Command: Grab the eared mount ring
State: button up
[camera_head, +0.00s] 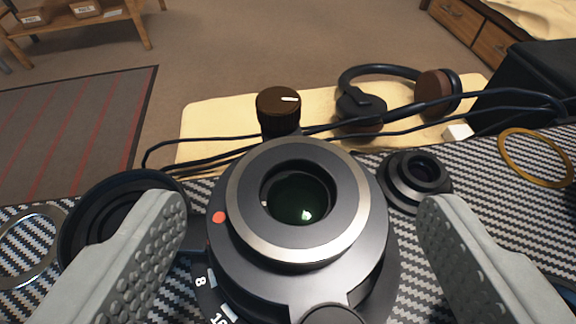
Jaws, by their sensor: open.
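My gripper (302,208) is open, with one grey studded finger on the left and one on the right. Between them in the picture stands a large dark lens body (232,262), with a gap visible on each side. On top of it is a pale metal mount ring (240,195) around a dark raised collar and greenish glass. A red dot marks its left side. A separate flat silver ring (20,262) lies at the left edge, partly cut off. I see no clear ears on either ring, so I cannot tell which is the eared one. The nearest lens part is cropped below.
A black hollow barrel (85,215) is beside the left finger. A small dark lens part (412,178) and a gold ring (535,158) lie right. A black box (525,90) stands right.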

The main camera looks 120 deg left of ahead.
jog(key=x, duration=0.2)
jog(key=shift+s+a+f, duration=0.1)
jog(key=shift+s+a, duration=0.05)
jog(key=shift+a, duration=0.05)
jog(key=c, duration=0.6)
jog(key=shift+c, duration=0.2)
